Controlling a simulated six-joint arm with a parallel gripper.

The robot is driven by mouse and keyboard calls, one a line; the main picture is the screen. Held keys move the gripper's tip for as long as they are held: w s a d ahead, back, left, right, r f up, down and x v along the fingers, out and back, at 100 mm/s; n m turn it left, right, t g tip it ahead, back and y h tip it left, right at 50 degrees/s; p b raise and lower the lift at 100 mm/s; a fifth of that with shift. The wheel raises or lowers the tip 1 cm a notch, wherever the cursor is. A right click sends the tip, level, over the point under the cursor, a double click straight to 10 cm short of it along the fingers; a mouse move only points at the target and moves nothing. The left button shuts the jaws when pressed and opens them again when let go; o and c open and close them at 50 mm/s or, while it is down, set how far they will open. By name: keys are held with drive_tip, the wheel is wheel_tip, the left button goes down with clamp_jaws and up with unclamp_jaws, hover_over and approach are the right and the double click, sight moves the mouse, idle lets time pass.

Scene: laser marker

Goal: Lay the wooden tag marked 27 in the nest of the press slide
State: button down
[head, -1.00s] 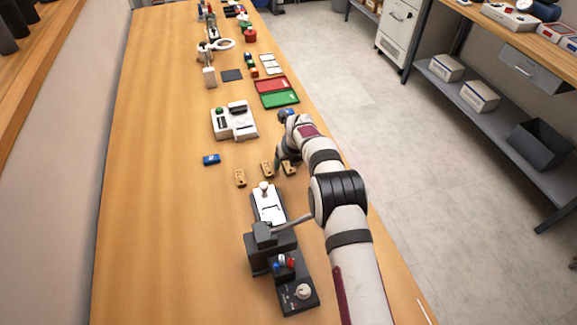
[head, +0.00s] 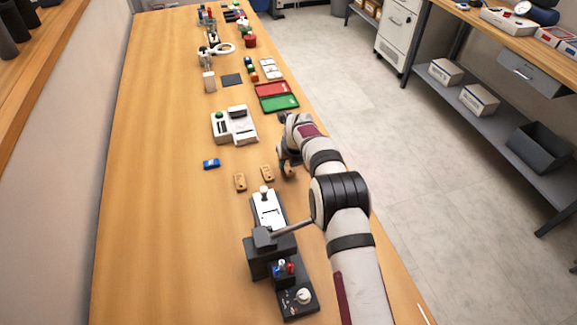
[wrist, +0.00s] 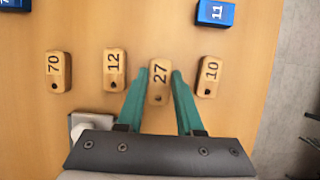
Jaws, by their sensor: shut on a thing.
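The wooden tag marked 27 (wrist: 159,88) is between the two green fingers of my gripper (wrist: 160,75) in the wrist view. The gripper is shut on it, with a finger at each long side. I cannot tell whether the tag is clear of the bench. In the head view my gripper (head: 286,168) is at the right of the tag row, and the arm partly hides that end. The press slide (head: 269,210), a white plate with a round knob, lies in front of the dark press (head: 268,256). No tag shows on the slide.
Tag 70 (wrist: 58,72) and tag 12 (wrist: 114,70) lie left of the held tag, and tag 10 (wrist: 209,77) lies close at its right. A blue block marked 11 (wrist: 215,12) is beyond. A white machine (head: 234,125) stands farther back.

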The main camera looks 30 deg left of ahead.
drive_tip(key=r, duration=0.3)
drive_tip(key=shift+w+d+r, duration=0.1)
drive_tip(key=shift+d, duration=0.25)
drive_tip(key=s+d+r+n+g, duration=0.2)
drive_tip(key=d+r+n, duration=0.2)
drive_tip(key=d, duration=0.5)
drive_tip(key=s+d+r+n+g, duration=0.1)
drive_tip(key=d+r+n, duration=0.4)
drive_tip(key=d, duration=0.3)
drive_tip(key=s+d+r+n+g, duration=0.2)
drive_tip(key=d+r+n, duration=0.2)
drive_tip(key=d, duration=0.5)
drive_tip(key=s+d+r+n+g+h, duration=0.2)
drive_tip(key=s+d+r+n+h, duration=0.1)
drive_tip(key=s+d+r+n, duration=0.7)
drive_tip(key=s+d+n, duration=0.1)
drive_tip(key=n, duration=0.3)
drive_tip(key=shift+s+d+r+g, duration=0.3)
drive_tip(key=shift+d+r, duration=0.1)
